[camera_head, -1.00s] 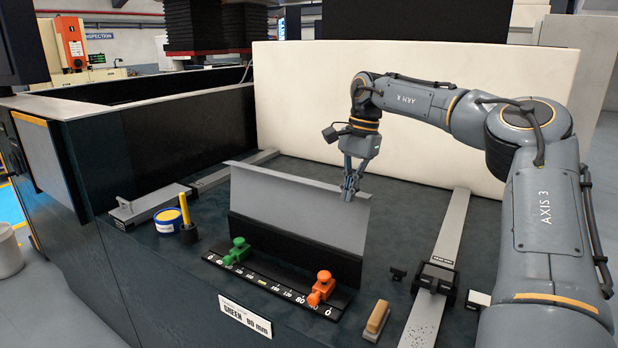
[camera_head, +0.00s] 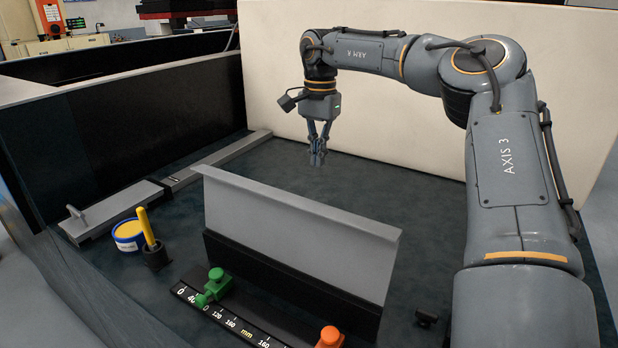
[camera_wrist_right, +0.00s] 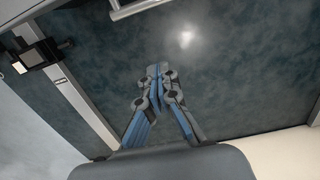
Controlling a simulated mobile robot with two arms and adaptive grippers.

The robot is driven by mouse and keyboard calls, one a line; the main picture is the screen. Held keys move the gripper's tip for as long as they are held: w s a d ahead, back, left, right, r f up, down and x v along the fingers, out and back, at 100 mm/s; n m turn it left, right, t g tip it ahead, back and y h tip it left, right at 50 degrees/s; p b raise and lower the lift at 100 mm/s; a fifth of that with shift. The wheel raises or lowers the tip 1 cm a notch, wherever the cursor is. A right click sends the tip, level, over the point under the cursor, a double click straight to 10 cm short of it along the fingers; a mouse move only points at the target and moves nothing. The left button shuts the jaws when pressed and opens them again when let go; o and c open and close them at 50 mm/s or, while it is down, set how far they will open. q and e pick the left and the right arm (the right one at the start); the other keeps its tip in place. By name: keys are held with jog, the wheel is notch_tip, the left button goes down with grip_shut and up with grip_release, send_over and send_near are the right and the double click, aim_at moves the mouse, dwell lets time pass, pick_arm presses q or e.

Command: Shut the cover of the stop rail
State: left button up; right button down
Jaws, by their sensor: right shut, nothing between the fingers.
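The stop rail (camera_head: 215,318) is a black scale bar with white numbers at the front of the dark bench, cut off by the lower edge. A green stop (camera_head: 214,286) and an orange stop (camera_head: 330,337) sit on it. Its cover (camera_head: 290,225), a long grey plate with a black lower part, stands raised behind the rail. My right gripper (camera_head: 318,162) is shut and empty, pointing down behind the cover and apart from it. In the right wrist view its fingertips (camera_wrist_right: 158,72) meet over bare bench. My left gripper is not in view.
A blue and yellow tin (camera_head: 128,236) and a yellow-handled tool in a black holder (camera_head: 153,253) stand left of the cover. A cream panel (camera_head: 400,120) closes the back. The bench behind the cover is clear. A metal rail with a black block (camera_wrist_right: 40,56) shows in the wrist view.

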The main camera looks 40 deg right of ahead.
notch_tip(320, 180, down, 10)
jog(key=s+a+r+p, duration=0.1)
jog(key=p, duration=0.2)
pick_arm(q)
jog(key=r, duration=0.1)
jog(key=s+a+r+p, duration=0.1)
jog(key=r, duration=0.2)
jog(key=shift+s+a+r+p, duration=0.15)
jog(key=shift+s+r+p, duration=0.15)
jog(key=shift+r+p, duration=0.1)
pick_arm(e)
jog(key=a, duration=0.1)
jog(key=a+r, duration=0.1)
jog(key=s+a, duration=0.1)
jog(key=shift+a+r, duration=0.15)
jog(key=shift+a, duration=0.2)
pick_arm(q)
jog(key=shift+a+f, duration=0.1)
